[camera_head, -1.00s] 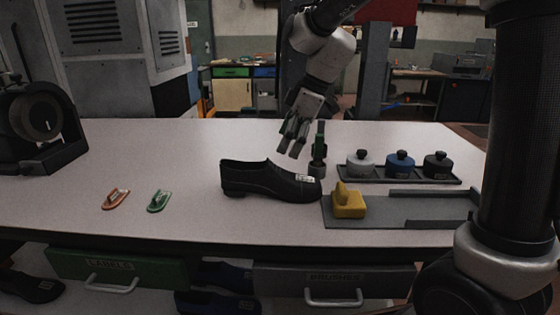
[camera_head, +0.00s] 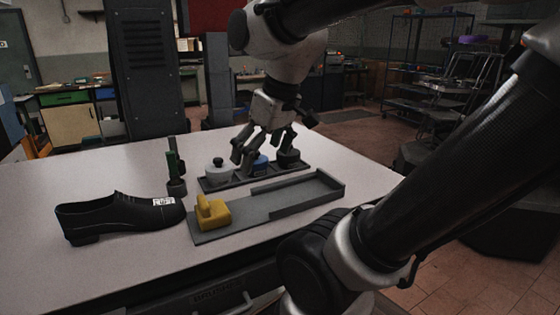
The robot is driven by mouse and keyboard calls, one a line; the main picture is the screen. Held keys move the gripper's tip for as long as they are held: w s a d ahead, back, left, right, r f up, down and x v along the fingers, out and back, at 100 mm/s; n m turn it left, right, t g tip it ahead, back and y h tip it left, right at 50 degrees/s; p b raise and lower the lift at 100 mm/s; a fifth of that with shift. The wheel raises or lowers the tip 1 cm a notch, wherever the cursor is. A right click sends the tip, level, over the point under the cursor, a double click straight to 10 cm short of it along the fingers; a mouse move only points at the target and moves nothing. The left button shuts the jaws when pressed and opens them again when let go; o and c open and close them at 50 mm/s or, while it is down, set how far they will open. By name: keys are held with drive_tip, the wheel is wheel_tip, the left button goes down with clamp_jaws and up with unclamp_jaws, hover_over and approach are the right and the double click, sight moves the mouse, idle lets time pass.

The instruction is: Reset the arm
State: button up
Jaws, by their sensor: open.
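My gripper (camera_head: 262,160) hangs from my arm above the rack of round pots at the back of the table. Its fingers are apart and nothing shows between them. They hide part of the blue pot (camera_head: 260,165). A black shoe (camera_head: 120,213) with a white label (camera_head: 164,202) on its toe lies on the table at the left, well apart from my gripper. A yellow block with a raised handle (camera_head: 212,212) sits at the left end of a grey tray (camera_head: 265,206).
The table (camera_head: 115,170) is clear behind the shoe. A metal shelf (camera_head: 425,70) stands at the back right.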

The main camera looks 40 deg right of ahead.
drive_tip(key=s+d+m, duration=0.1)
drive_tip(key=s+d+f+m, duration=0.1)
drive_tip(key=s, duration=0.1)
drive_tip(key=shift+s+d+f+h, duration=0.15)
drive_tip(key=shift+s+h, duration=0.1)
drive_tip(key=shift+h, duration=0.15)
idle(0.9)
